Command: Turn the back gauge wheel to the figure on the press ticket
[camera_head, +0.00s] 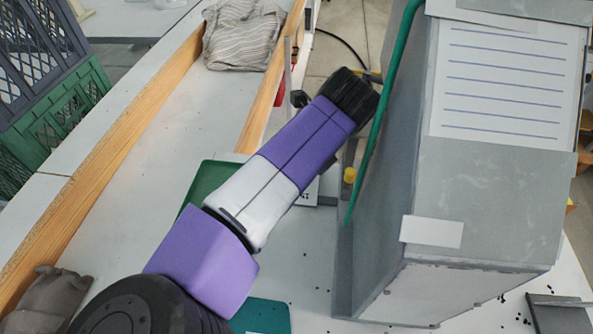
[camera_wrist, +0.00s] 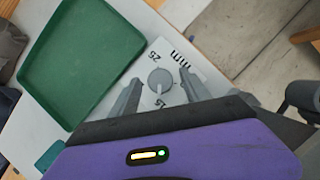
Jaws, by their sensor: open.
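The back gauge wheel shows in the wrist view as a small round grey knob (camera_wrist: 160,80) on a white dial plate (camera_wrist: 178,58). The plate carries the figures 25 and 15 and the letters mm. My gripper (camera_wrist: 158,77) is open, with one grey finger on each side of the knob; I cannot tell whether either finger touches it. In the head view my arm hides the gripper and the wheel. The grey press (camera_head: 490,195) stands at the right. A white sheet with blue lines (camera_head: 505,85) is on it, with no readable figure. I cannot identify the press ticket.
A green tray (camera_wrist: 85,60) lies beside the dial plate. A striped cloth (camera_head: 243,35) lies at the back of the table, near wooden rails (camera_head: 100,150). A green cable (camera_head: 378,125) runs down the press side. Green crates (camera_head: 50,110) stand at the left.

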